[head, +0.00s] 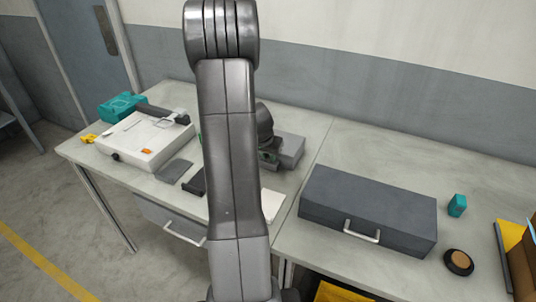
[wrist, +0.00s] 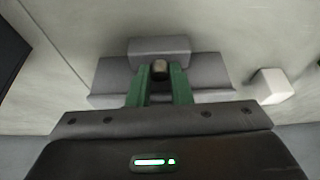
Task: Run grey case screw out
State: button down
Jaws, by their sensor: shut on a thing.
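The grey case (head: 291,150) sits on the left table, partly hidden behind my arm in the head view. In the wrist view the grey case (wrist: 112,75) lies under my gripper, with a raised grey block at its far side. My gripper (wrist: 160,72) has its green fingers on either side of the small round screw (wrist: 160,68) and is shut on it. The screw's lower part and the point where it meets the case are hidden. In the head view my gripper (head: 268,158) shows only partly.
A white machine (head: 140,145) and a teal box (head: 120,106) stand at left. A dark grey case with a handle (head: 370,208) lies on the right table, near a teal block (head: 457,205) and a round puck (head: 459,262). A white block (wrist: 270,85) is close to the grey case.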

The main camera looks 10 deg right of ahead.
dwell(0.3)
jog(key=c, duration=1.3)
grip_release()
jog(key=shift+r, duration=0.1)
jog(key=b+v, duration=0.1)
jog(key=v, duration=1.2)
jog(key=shift+s+a+r, duration=0.15)
jog(key=shift+s+r, duration=0.05)
jog(key=shift+r, duration=0.05)
